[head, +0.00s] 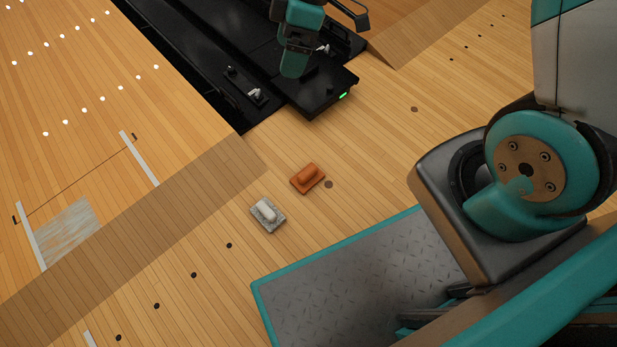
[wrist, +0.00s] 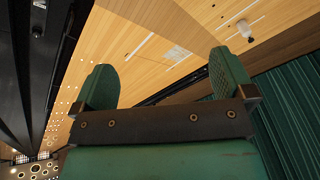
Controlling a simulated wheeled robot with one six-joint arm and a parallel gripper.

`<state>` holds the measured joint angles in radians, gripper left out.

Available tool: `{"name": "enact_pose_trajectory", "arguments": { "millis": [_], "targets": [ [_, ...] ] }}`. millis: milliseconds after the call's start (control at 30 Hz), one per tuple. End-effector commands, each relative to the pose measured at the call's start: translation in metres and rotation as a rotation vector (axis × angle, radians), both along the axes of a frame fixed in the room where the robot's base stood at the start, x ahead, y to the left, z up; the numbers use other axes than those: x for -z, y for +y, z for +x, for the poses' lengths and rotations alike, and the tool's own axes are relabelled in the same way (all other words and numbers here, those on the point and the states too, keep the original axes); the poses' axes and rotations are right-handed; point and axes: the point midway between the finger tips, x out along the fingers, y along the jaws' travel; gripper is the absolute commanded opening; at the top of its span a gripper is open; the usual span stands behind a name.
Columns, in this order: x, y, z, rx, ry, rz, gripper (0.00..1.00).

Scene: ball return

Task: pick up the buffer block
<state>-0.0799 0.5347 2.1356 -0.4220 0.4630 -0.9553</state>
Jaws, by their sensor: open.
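Two small blocks with raised grips lie side by side on the wood floor in the head view, with a narrow gap between them. One is an orange-brown block (head: 307,178), the other a grey block with a white grip (head: 268,214). I cannot tell which is the buffer block. My gripper (head: 292,66) is at the top of the head view, in front of a black machine and apart from both blocks. In the wrist view, its two teal fingers (wrist: 160,85) stand wide apart with nothing between them.
The black machine (head: 318,95), with a green light, stands on the floor above the blocks in the head view. A black channel (head: 195,60) runs to the upper left beside the lane (head: 60,110). Floor around the blocks is clear. Green curtain-like folds (wrist: 290,110) show in the wrist view.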

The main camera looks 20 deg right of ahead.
Motion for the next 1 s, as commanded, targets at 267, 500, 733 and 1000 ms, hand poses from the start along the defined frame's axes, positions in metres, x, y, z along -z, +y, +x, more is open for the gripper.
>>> {"name": "enact_pose_trajectory", "arguments": {
  "millis": [267, 500, 733, 1000],
  "targets": [
    [0.201, -0.049, 0.038, -0.348, -0.093, 0.030, 1.00],
    [0.315, -0.075, 0.018, -0.560, -0.160, 0.053, 1.00],
    [0.357, -0.076, 0.007, -0.624, -0.180, 0.060, 1.00],
    [0.415, -0.054, 0.000, -0.624, -0.179, 0.060, 1.00]
  ]
}}
